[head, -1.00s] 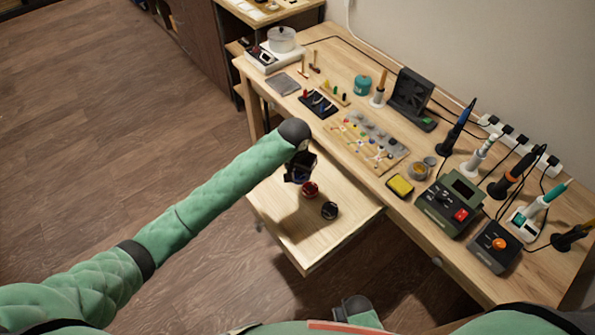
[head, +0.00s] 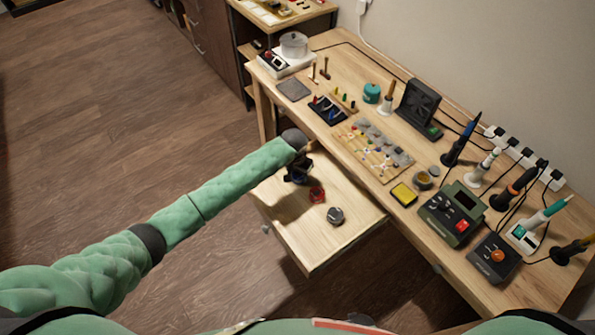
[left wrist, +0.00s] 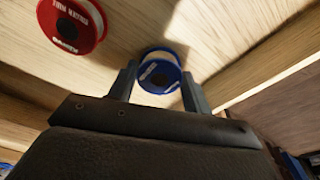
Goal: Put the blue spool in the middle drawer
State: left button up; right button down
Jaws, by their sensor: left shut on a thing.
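The blue spool (left wrist: 147,72) sits between the two fingers of my left gripper (left wrist: 160,88) in the left wrist view; the gripper is shut on it. In the head view the left gripper (head: 297,178) is over the far left part of an open drawer (head: 308,245), and the spool is mostly hidden there. The drawer's wooden floor lies close behind the spool; I cannot tell whether they touch. The frames do not clearly show whether this is the middle drawer. My right gripper is not in view.
A red spool (head: 317,195) and a dark spool (head: 335,216) lie in the drawer; the red one also shows in the left wrist view (left wrist: 72,22). The workbench (head: 375,205) above holds tools, a yellow sponge (head: 403,194) and soldering stations. The drawer's front part is clear.

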aim_at(296, 177)
pick_arm(q)
jog(key=shift+f, duration=0.1)
jog(key=o, duration=1)
jog(key=shift+f, duration=0.1)
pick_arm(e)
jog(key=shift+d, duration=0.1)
pick_arm(q)
jog(key=shift+r, duration=0.3)
notch_tip(296, 177, up, 12)
jog(key=s+b, duration=0.1)
jog(key=b, duration=0.2)
jog(key=shift+s+a+f, duration=0.15)
jog(key=shift+a+f, duration=0.05)
jog(key=shift+a, duration=0.15)
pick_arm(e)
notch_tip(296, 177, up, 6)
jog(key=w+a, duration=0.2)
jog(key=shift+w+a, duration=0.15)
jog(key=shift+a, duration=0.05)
